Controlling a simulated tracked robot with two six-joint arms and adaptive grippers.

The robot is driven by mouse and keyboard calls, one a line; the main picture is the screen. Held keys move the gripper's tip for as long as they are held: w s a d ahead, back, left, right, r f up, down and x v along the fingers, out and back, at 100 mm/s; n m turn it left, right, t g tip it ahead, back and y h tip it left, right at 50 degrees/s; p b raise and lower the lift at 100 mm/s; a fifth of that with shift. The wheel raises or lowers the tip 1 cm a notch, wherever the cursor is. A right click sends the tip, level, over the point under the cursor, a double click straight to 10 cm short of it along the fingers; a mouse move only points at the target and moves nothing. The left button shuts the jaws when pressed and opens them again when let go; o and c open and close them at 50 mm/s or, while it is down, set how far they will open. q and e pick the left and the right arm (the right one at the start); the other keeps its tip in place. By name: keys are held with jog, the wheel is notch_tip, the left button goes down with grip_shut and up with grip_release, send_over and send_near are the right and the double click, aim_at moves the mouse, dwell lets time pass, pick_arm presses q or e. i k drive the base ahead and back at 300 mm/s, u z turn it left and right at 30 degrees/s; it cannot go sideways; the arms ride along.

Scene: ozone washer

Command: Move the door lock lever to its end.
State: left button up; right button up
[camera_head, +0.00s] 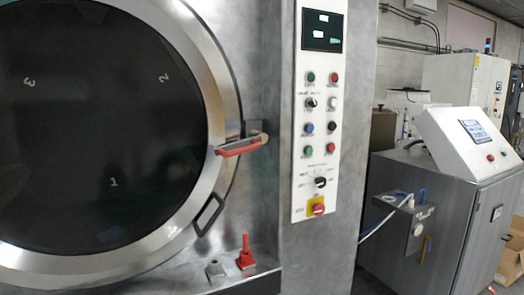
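A large round door (105,125) with a dark face and a broad metal rim fills the left of the head view and looks closed. A lever with a red grip (240,147) sits at the rim's right edge, lying nearly level; it seems to be the door lock lever. A dark-framed loop handle (208,214) is on the rim below it. A second red lever (246,251) stands upright on the ledge below the door. Which red lever the task means is not marked. Neither of my grippers is in view, and nothing touches either lever.
A white control panel (318,180) with coloured buttons, a dark screen and a red-and-yellow switch is right of the door. A small metal bracket (215,270) is on the ledge. A grey console (425,215) with a sloped screen stands farther right. The space before the door looks clear.

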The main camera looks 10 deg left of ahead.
aim_at(257, 138)
jog(key=i, duration=1)
jog(key=z, duration=0.05)
